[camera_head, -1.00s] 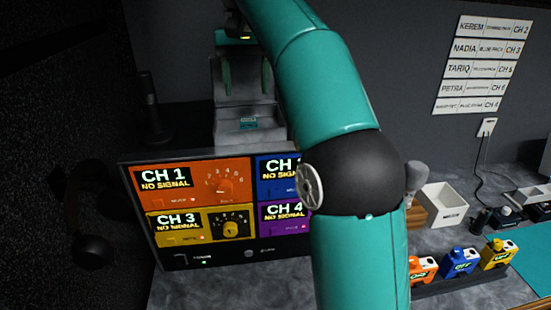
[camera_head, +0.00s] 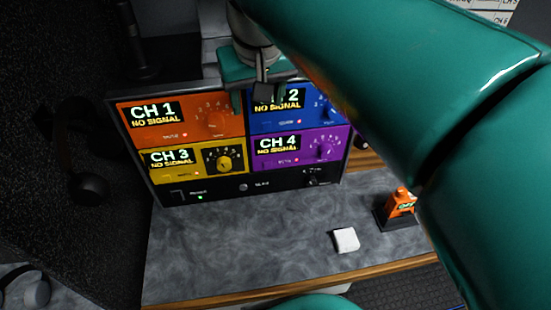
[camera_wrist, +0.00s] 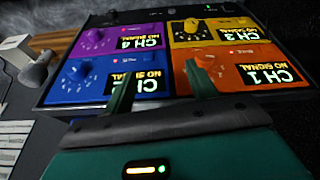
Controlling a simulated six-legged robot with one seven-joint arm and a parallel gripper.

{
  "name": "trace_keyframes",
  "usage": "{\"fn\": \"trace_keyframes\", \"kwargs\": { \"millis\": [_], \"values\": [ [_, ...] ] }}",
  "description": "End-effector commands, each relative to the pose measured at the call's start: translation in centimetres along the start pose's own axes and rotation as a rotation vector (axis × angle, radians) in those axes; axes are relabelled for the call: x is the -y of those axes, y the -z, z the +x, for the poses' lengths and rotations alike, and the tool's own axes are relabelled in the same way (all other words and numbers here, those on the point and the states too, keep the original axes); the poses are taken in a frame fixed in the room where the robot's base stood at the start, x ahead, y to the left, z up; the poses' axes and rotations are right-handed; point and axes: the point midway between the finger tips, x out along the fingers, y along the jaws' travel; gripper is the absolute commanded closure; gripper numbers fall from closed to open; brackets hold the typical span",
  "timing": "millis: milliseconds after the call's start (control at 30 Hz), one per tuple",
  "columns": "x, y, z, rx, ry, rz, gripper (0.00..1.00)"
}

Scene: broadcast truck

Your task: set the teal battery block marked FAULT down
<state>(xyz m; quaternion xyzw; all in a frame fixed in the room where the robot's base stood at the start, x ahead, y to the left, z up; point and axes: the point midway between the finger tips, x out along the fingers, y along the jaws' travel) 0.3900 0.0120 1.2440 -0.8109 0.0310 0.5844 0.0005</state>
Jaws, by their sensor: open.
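I cannot make out a teal battery block marked FAULT in either current view. My gripper (camera_head: 252,98) hangs in front of the upper part of the four-channel panel (camera_head: 240,186), near the CH 1 and CH 2 sections. Its two fingers are apart, with no block visible between them. In the wrist view my gripper (camera_wrist: 158,78) also shows open and empty, its fingers pointing toward the panel (camera_wrist: 158,58), which appears upside down there. My arm hides much of the right side in the head view.
A white block (camera_head: 346,240) lies on the grey bench (camera_head: 250,250). Headphones (camera_head: 32,291) are at lower left. A microphone (camera_wrist: 36,72) shows in the wrist view. The bench before the panel is mostly clear.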

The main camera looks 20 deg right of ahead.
Motion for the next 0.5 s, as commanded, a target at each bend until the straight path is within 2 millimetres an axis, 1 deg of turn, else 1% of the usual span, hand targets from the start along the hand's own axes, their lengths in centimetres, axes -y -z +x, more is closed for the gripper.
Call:
{"fn": "trace_keyframes", "kwargs": {
  "millis": [33,167,200,300,400,500],
  "values": [
    [-0.2,-1.9,0.8,-0.02,0.004,-0.004,0.43],
    [-0.7,-6.0,3.4,-0.072,0.018,-0.015,0.43],
    [-0.8,-7.3,4.2,-0.088,0.023,-0.018,0.43],
    [-1.1,-10.2,6.4,-0.124,0.035,-0.025,0.43],
    [-1.2,-12.4,8.2,-0.151,0.045,-0.029,0.43],
    [-1.2,-13.6,9.2,-0.168,0.051,-0.032,0.43]
  ]
}}
